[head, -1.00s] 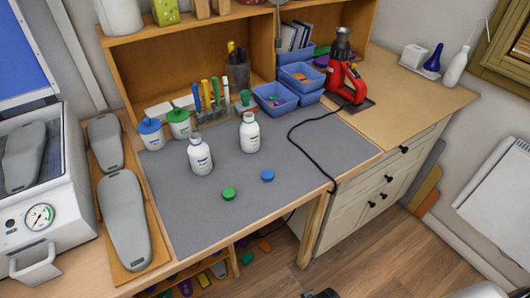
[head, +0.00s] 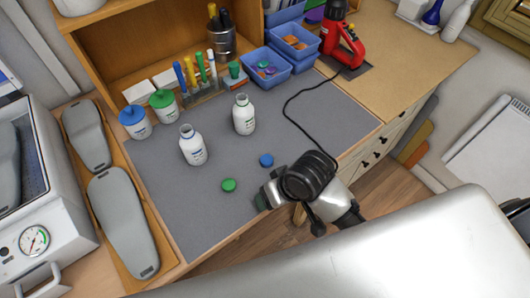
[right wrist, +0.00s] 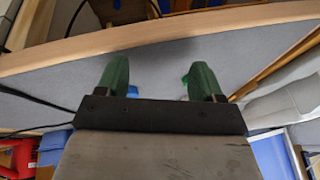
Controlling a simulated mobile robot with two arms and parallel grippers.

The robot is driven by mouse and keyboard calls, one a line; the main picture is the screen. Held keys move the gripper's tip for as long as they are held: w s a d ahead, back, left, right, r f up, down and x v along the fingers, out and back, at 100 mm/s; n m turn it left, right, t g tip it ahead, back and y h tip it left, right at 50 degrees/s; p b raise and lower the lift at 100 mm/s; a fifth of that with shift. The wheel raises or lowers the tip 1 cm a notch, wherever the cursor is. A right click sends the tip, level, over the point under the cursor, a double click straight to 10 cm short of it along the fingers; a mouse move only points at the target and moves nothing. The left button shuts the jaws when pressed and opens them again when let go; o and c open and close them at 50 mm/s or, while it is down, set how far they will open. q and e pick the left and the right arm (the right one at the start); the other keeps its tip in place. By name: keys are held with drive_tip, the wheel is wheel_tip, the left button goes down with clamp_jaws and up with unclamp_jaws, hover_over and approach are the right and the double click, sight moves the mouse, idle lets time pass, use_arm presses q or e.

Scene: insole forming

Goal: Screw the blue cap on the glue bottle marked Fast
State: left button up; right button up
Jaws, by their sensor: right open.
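The blue cap (head: 266,160) lies on the grey mat, apart from both bottles. A white open-necked bottle with a blue mark (head: 193,147) stands upright at left. A second open-necked bottle with a green mark (head: 244,116) stands behind it to the right. The label words are too small to read. My right gripper (head: 264,198) is over the mat's front edge, just in front of the blue cap. Its green fingers (right wrist: 159,68) are open and empty in the right wrist view; the blue cap (right wrist: 132,91) shows partly behind one finger. My left gripper is out of view.
A green cap (head: 229,185) lies left of the blue one. Two lidded jars (head: 134,121), a tool rack (head: 204,92) and blue bins (head: 265,68) line the back. A black cable (head: 286,112) crosses the mat's right side. The mat's front left is clear.

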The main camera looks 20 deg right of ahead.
drive_tip(key=shift+g, duration=0.6)
drive_tip(key=w+a+r, duration=0.1)
drive_tip(key=w, duration=0.1)
drive_tip(key=w+r, duration=0.1)
drive_tip(key=w, duration=0.1)
drive_tip(key=w+a+r, duration=0.1)
drive_tip(key=w, duration=0.1)
drive_tip(key=shift+a+r, duration=0.2)
drive_tip(key=shift+a, duration=0.1)
drive_tip(key=w+d+r+m+g+h, duration=0.1)
drive_tip(key=w+d+r+m+h, duration=0.2)
drive_tip(key=w+d+r, duration=0.1)
drive_tip(key=shift+w+r+g, duration=0.3)
drive_tip(key=shift+w+r, duration=0.2)
drive_tip(key=shift+w, duration=0.65)
hover_over(266, 159)
drive_tip(key=shift+f+p, duration=0.4)
drive_tip(key=shift+f, duration=2.45)
